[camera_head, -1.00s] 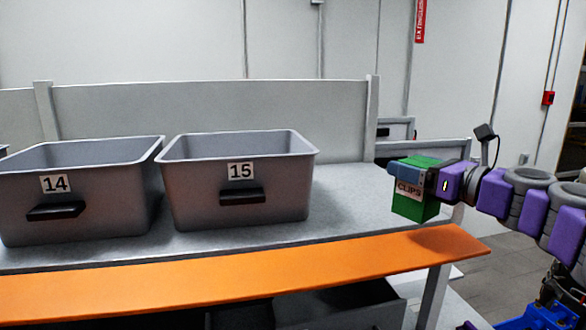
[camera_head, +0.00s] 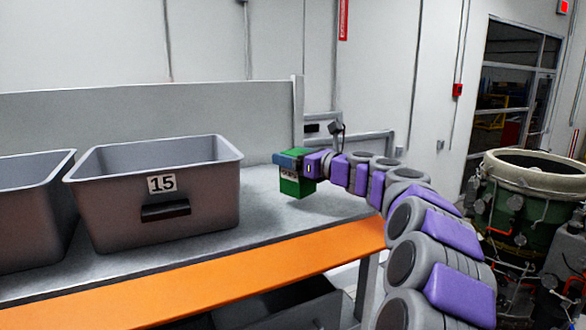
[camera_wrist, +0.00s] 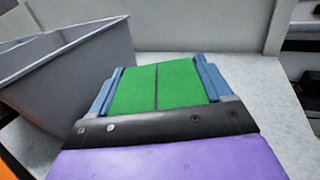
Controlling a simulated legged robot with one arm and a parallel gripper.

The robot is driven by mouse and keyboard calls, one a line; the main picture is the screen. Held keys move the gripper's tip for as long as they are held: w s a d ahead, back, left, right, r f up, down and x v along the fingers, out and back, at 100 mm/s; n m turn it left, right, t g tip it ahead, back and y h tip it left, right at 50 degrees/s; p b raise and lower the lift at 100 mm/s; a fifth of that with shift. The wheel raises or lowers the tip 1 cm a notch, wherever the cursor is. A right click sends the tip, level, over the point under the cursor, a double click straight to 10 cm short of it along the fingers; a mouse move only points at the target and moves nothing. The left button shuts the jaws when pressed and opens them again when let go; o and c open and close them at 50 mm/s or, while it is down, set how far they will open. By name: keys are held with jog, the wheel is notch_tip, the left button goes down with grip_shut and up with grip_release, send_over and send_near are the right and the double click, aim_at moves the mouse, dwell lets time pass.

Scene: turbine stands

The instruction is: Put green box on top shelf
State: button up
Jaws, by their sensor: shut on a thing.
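The green box (camera_head: 297,187) has a white label on its side and is held by my gripper (camera_head: 290,160). It is over the right end of the grey shelf surface (camera_head: 262,216), to the right of bin 15. I cannot tell whether its underside touches the surface. In the wrist view the green box (camera_wrist: 158,86) sits between the two blue fingers of my gripper (camera_wrist: 160,82), which are shut on its sides.
Grey bin 15 (camera_head: 205,206) stands left of the green box, with another grey bin (camera_head: 30,225) farther left. An orange strip (camera_head: 250,268) runs along the shelf's front edge. A back panel (camera_head: 200,112) stands behind. A green machine (camera_head: 530,200) is at the far right.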

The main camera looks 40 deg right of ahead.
jog(key=shift+d+f, duration=0.1)
jog(key=shift+f, duration=1.55)
jog(key=shift+s, duration=0.1)
jog(key=o, duration=1.2)
jog(key=shift+c, duration=0.2)
jog(key=s, duration=0.4)
jog(key=s+d+b, duration=0.1)
jog(key=s, duration=0.7)
jog(key=shift+d, duration=0.4)
